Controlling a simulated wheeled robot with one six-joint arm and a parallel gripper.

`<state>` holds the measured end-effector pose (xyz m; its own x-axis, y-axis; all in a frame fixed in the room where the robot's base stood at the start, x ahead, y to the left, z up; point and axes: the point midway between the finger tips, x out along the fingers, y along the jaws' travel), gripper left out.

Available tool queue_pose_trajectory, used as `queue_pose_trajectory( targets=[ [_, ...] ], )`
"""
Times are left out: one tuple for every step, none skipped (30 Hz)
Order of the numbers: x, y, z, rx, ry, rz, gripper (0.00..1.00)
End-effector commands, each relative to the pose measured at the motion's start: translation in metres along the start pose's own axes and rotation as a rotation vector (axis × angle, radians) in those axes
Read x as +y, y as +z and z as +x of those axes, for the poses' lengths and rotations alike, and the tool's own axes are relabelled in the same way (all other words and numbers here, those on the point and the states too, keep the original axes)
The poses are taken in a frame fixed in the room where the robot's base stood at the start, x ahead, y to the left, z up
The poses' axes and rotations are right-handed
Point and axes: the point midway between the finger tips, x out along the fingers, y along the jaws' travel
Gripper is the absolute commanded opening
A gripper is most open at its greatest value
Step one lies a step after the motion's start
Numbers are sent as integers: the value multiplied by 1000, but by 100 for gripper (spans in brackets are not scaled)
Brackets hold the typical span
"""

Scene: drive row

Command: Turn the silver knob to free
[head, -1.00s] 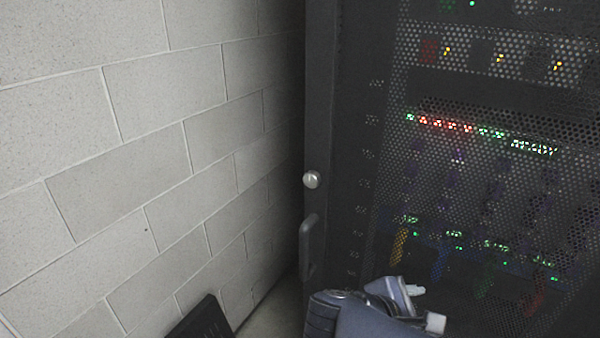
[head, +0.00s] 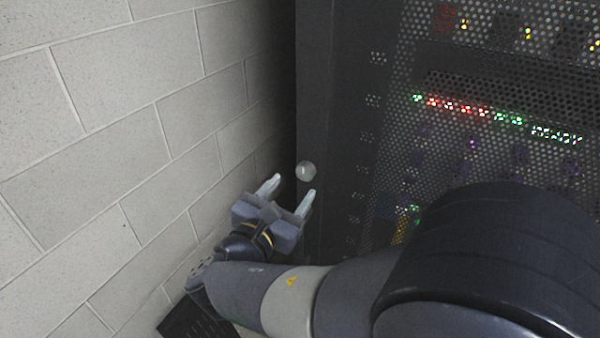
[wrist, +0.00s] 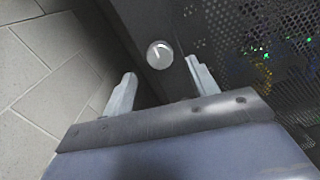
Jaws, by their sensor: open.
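The silver knob (head: 306,171) is a small round knob on the dark left frame of the rack door. In the wrist view the knob (wrist: 160,55) shows a light pointer line on its face, tilted slightly to the left of upright. My gripper (head: 291,190) is open and empty, just below and left of the knob in the head view. In the wrist view the fingertips (wrist: 161,68) lie to either side of the knob and a little below it. I see no contact between fingers and knob. The door handle below the knob is hidden behind my gripper and arm.
A dark perforated rack door (head: 480,75) with lit indicators fills the right. A pale block wall (head: 120,110) stands close on the left of the gripper. A dark slotted object (head: 195,318) lies low at the bottom left.

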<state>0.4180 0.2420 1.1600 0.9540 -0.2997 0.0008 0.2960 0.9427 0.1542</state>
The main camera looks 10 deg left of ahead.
Motion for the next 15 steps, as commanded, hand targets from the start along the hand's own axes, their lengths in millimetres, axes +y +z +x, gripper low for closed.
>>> queue_pose_trajectory(
  targets=[
    [0, 2, 10, -1, -4, -1, 56],
    [0, 2, 14, -1, -4, 0, 56],
    [-1, 2, 20, 0, -5, 1, 56],
    [-1, 1, 24, 0, -4, 1, 56],
    [0, 2, 28, -1, -3, 1, 56],
    [0, 1, 33, -1, -4, 1, 56],
    [0, 1, 35, 0, -3, 1, 56],
    [0, 1, 38, 1, -2, 0, 56],
    [0, 1, 41, 0, -2, 0, 56],
    [0, 1, 43, 0, -2, 0, 56],
    [0, 0, 44, 0, -1, 0, 56],
    [0, 0, 46, 0, -1, 1, 56],
    [0, 0, 46, 0, 0, 1, 56],
    [0, 0, 47, 1, 0, 1, 56],
    [0, 0, 47, 1, 0, 1, 56]
  ],
)
